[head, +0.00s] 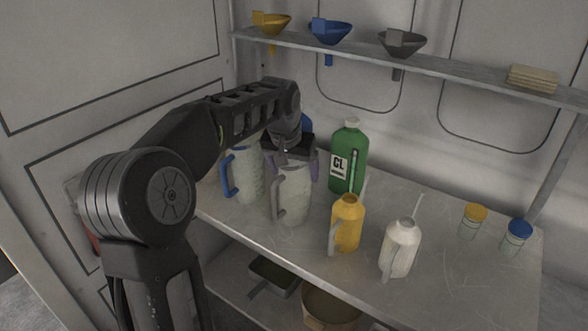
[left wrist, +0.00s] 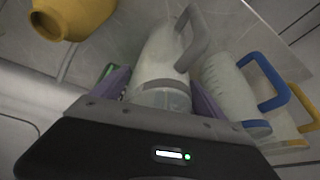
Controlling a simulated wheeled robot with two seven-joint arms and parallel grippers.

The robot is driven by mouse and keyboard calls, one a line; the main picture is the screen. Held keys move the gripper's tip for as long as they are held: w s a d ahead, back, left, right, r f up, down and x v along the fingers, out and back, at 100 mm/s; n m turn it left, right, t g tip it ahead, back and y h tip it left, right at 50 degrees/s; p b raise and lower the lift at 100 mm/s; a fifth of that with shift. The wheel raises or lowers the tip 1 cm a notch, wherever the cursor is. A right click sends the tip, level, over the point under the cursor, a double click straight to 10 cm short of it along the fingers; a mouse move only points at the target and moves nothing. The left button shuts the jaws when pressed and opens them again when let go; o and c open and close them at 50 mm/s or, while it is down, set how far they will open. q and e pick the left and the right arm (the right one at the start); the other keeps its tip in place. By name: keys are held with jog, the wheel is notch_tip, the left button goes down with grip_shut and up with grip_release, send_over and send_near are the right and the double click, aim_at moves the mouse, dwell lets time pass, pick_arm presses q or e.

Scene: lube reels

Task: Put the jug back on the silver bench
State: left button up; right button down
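The translucent jug with a grey handle (head: 292,198) stands upright on the silver bench (head: 300,243), with its base appearing to meet the surface. My left gripper (head: 292,165) is over its top, with one purple finger on each side. In the left wrist view this jug (left wrist: 163,62) lies between the fingers (left wrist: 162,88). Little or no gap shows, so I cannot tell whether they press on it. A jug with a blue handle (head: 246,172) stands just to its left. My right gripper is out of view.
A green bottle (head: 350,155) stands behind, a yellow can (head: 347,222) and white can (head: 400,248) to the right. Two small capped jars (head: 473,221) (head: 516,237) are at the right end. Funnels (head: 330,31) hang on the shelf above. A yellow-handled jug (left wrist: 293,137) is beside the blue-handled one.

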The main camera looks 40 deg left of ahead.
pick_arm(q)
jog(key=shift+o, duration=0.3)
jog(key=shift+r, duration=0.1)
jog(key=v, duration=1.2)
jog(key=shift+r, duration=0.1)
dwell(0.4)
